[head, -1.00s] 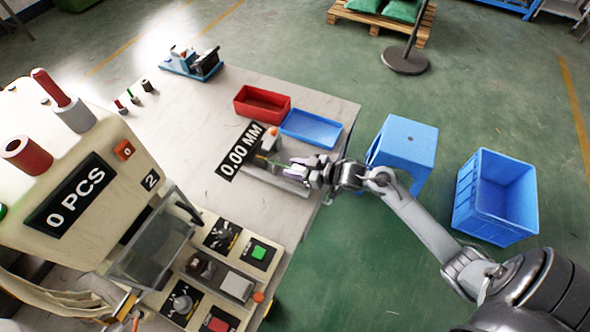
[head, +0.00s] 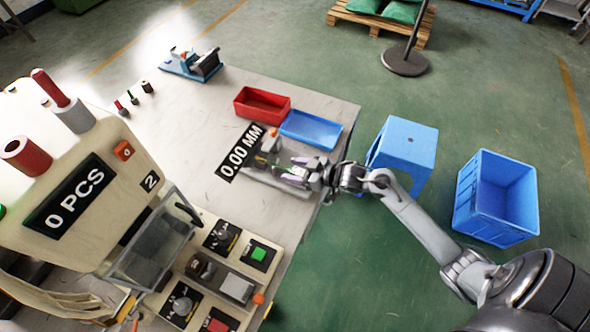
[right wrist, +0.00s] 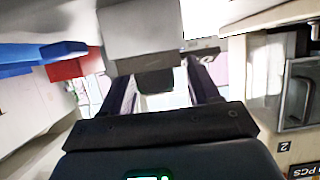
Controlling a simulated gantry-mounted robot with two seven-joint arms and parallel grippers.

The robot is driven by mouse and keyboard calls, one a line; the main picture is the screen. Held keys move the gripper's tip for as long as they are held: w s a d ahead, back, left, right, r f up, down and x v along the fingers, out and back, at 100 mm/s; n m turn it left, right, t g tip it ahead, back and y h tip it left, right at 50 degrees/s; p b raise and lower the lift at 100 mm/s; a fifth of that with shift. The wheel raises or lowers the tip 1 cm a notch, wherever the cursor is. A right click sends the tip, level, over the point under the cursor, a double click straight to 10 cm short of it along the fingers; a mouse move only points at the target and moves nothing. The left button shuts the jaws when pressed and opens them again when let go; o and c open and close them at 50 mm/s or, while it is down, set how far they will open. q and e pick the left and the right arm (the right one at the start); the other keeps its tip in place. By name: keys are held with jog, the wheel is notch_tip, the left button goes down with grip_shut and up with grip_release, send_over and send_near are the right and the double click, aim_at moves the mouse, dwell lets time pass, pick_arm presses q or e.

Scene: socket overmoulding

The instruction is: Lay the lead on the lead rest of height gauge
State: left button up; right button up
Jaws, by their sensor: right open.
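The height gauge (head: 268,147), with its "0.00 MM" display (head: 240,152), stands near the right edge of the table, in front of the red and blue trays. My right gripper (head: 288,171) is open, low beside the gauge's base on its right. In the right wrist view the two dark fingers of the right gripper (right wrist: 162,92) are apart, with a grey block, likely part of the gauge (right wrist: 140,32), just beyond them. I cannot make out the lead or the lead rest clearly; the gripper may hide them. My left gripper is not in view.
A red tray (head: 240,104) and a blue tray (head: 283,128) lie behind the gauge. The machine (head: 60,165) with the "0 PCS" display and its control panel (head: 235,250) fill the left and front. A blue stool (head: 405,133) and a blue crate (head: 470,220) stand on the floor.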

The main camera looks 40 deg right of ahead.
jog(key=p+v, duration=0.2)
jog(key=v, duration=0.9)
jog(key=s+a+m+g+h, duration=0.2)
jog(key=s+a+g+h, duration=0.3)
jog(key=s+a, duration=1)
jog(key=s+g, duration=0.1)
jog(key=g, duration=0.2)
jog(key=shift+a+f+m+g, duration=0.2)
jog(key=shift+f+m+g, duration=0.1)
jog(key=shift+m, duration=0.1)
jog(key=shift+r, duration=0.1)
